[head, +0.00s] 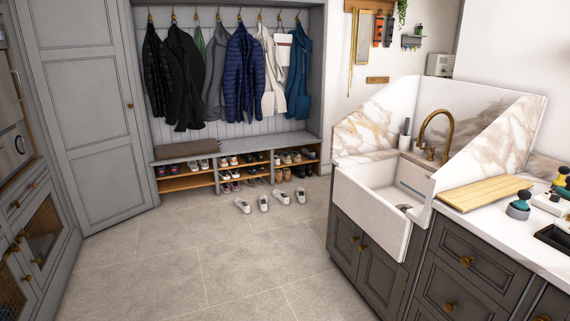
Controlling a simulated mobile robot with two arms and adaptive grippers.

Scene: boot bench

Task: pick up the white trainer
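Several pale shoes stand on the floor in front of the boot bench (240,148). From left to right they are a white trainer (242,205), a second white shoe with a darker opening (263,203), a third white shoe (281,197) and a pale shoe (300,195). They are small in the head view, so I cannot tell which ones match. They stand apart from one another. Neither of my grippers shows in this view.
Shoes fill the bench's wooden cubbies, and coats (243,75) hang above. A sink (385,205) and counter with a wooden board (484,192) stand at right. Cabinets (38,225) stand at left. The tiled floor (200,255) between is clear.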

